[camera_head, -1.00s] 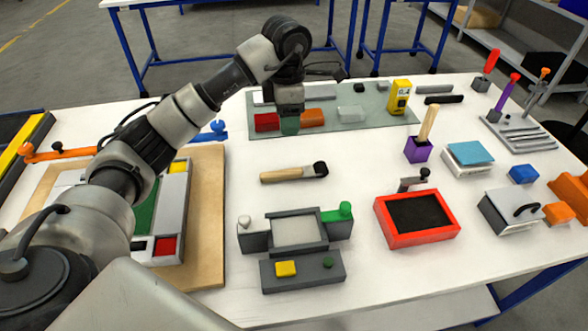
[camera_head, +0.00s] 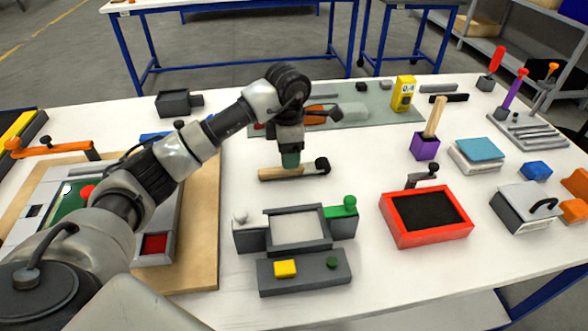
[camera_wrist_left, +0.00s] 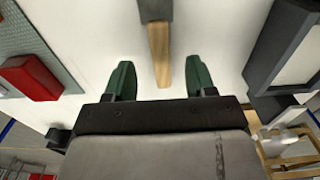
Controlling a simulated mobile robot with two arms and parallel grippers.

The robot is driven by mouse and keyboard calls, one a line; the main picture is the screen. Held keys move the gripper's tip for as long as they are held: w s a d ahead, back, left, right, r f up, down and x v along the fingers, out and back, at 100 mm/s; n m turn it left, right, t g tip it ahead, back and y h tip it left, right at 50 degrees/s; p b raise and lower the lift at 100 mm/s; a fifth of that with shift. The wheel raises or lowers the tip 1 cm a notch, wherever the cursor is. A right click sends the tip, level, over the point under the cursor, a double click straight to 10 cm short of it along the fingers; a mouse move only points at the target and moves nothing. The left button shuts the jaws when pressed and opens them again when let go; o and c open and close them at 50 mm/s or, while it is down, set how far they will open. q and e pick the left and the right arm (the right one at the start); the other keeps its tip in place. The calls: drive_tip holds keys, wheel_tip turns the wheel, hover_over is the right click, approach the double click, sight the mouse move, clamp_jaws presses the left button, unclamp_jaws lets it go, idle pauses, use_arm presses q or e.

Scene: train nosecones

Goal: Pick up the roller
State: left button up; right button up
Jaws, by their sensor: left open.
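The roller (camera_head: 272,174), a tool with a pale wooden handle and a dark head at its right end, lies on the white table. My left gripper (camera_head: 290,160) is over the handle, pointing down, with green fingertips. In the left wrist view the fingers (camera_wrist_left: 160,80) are open and apart, and the end of the wooden handle (camera_wrist_left: 159,50) lies in line with the gap between them. No contact shows, and the exact height over the handle is hard to tell. My right gripper is not in view.
A grey fixture (camera_head: 297,229) with a green knob stands in front of the roller. A red-framed tray (camera_head: 428,238) is to its right, and a purple holder (camera_head: 424,148) stands behind that tray. A grey-green mat (camera_head: 375,118) lies behind. Bare table surrounds the roller.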

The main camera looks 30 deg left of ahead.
use_arm(q)
wheel_tip(320, 180, down, 5)
drive_tip(key=shift+w+d+p, duration=0.1)
drive_tip(key=shift+p, duration=0.25)
clamp_jaws()
